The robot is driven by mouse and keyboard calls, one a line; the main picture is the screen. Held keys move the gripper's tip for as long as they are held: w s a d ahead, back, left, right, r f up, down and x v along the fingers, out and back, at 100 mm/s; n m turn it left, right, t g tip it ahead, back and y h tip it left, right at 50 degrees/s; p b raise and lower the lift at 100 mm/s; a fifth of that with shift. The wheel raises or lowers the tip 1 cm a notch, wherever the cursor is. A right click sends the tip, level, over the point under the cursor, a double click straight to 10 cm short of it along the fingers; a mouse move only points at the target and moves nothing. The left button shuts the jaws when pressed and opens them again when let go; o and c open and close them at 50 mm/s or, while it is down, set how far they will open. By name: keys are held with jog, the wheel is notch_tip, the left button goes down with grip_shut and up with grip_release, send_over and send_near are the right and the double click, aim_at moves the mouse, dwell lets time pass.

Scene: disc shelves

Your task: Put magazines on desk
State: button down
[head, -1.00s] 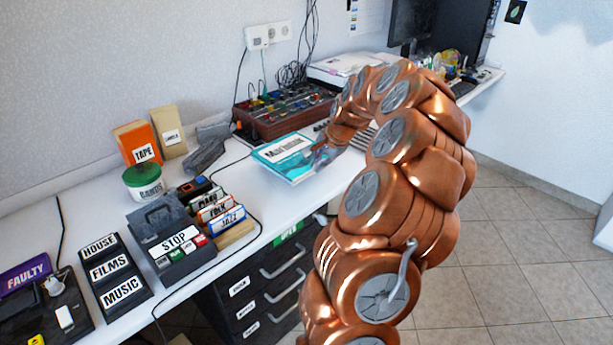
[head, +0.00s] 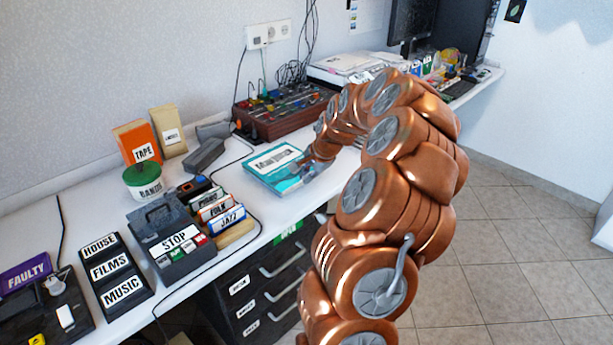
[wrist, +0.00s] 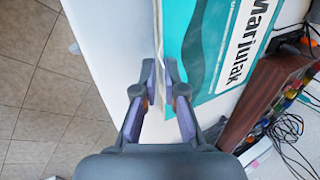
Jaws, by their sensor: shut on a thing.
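A teal and white magazine (head: 272,167) with a dark printed title is over the white desk (head: 130,318), between the card file and the brown mixer box. It also shows in the wrist view (wrist: 213,45), where its edge lies between the fingers. My gripper (wrist: 160,85) is shut on the magazine's edge. In the head view the gripper (head: 300,168) is at the magazine's right end, small and partly hidden by my arm. The magazine looks flat and at or close to the desk top; I cannot tell whether it touches.
The brown mixer box (head: 280,116) with coloured knobs stands behind the magazine. A grey handset (head: 206,150) and the card file (head: 220,212) stand to its left. Black drawers (head: 262,295) are below the desk. Cables hang on the wall.

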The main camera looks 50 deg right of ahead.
jog(key=c, duration=1.2)
grip_release()
jog(key=shift+f, duration=0.1)
jog(key=shift+c, duration=0.2)
jog(key=v, duration=1.2)
jog(key=s+a+n+g+y, duration=0.25)
jog(key=a+n, duration=0.65)
jog(key=a, duration=1.6)
jog(key=s+a+f+n+g, duration=0.2)
jog(key=s+a+n, duration=0.1)
jog(key=s, duration=0.5)
jog(key=s+a+f+n+g+h, duration=0.1)
jog(key=s+a+f+n+g, duration=0.1)
jog(key=s+a, duration=0.3)
jog(key=s+a+f+n+g+h, duration=0.1)
jog(key=s+a+n, duration=0.3)
jog(key=s, duration=0.6)
jog(key=shift+s+a+f+g, duration=0.35)
jog(key=shift+a+f+g, duration=0.1)
jog(key=shift+f, duration=0.1)
